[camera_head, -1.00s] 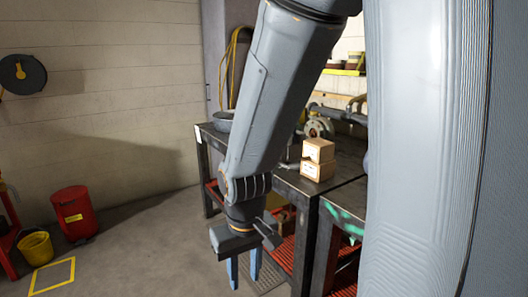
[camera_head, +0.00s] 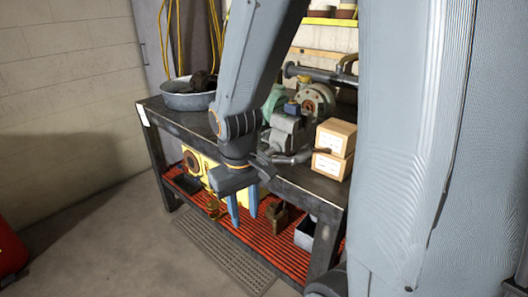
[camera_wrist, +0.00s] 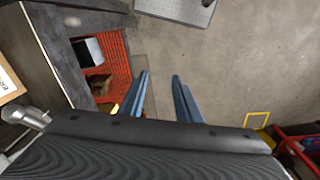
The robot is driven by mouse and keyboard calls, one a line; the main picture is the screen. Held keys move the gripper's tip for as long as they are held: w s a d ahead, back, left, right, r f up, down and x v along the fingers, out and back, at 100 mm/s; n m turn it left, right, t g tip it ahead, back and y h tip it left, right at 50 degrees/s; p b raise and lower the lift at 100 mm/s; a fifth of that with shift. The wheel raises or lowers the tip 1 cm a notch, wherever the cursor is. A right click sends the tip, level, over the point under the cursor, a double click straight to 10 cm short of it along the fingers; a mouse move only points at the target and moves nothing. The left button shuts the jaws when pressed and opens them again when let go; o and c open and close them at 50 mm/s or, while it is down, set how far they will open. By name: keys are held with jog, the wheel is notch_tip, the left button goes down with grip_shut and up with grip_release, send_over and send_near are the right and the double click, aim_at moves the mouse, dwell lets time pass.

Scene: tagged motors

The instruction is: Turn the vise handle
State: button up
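The grey vise (camera_head: 285,132) stands on the dark workbench at its front edge, partly hidden by my arm. A grey bar (camera_head: 292,158), seemingly its handle, sticks out at the front, just left of the cardboard boxes. A silver rounded metal part (camera_wrist: 28,117) at the left of the wrist view may be the same bar; I cannot tell for sure. My gripper (camera_head: 243,212) hangs with its two blue fingers pointing down, in front of the bench and below the vise. In the wrist view the fingers (camera_wrist: 160,88) are apart with nothing between them.
Two stacked boxes (camera_head: 333,150) sit right of the vise, and a metal basin (camera_head: 187,99) stands at the bench's left. The lower red slatted shelf (camera_head: 283,252) holds a yellow machine (camera_head: 200,165) and a small bin (camera_head: 305,232). Floor in front is clear, with a grey mat (camera_head: 222,252).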

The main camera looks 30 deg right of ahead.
jog(key=w+d+r+n+g+h, duration=0.1)
jog(key=w+d+r+n+h, duration=0.15)
jog(key=w+d+r, duration=0.35)
jog(key=w+d+r+n+h, duration=0.1)
jog(key=w+d+n+h, duration=0.2)
jog(key=w, duration=0.6)
jog(key=shift+m+h, duration=0.35)
jog(key=shift+h, duration=0.3)
jog(key=shift+d+r+p+x, duration=0.15)
jog(key=shift+p+x, duration=0.5)
jog(key=shift+x, duration=1.25)
jog(key=shift+d+r+p+x, duration=0.15)
jog(key=shift+p+x, duration=0.5)
jog(key=shift+x, duration=1.25)
grip_shut()
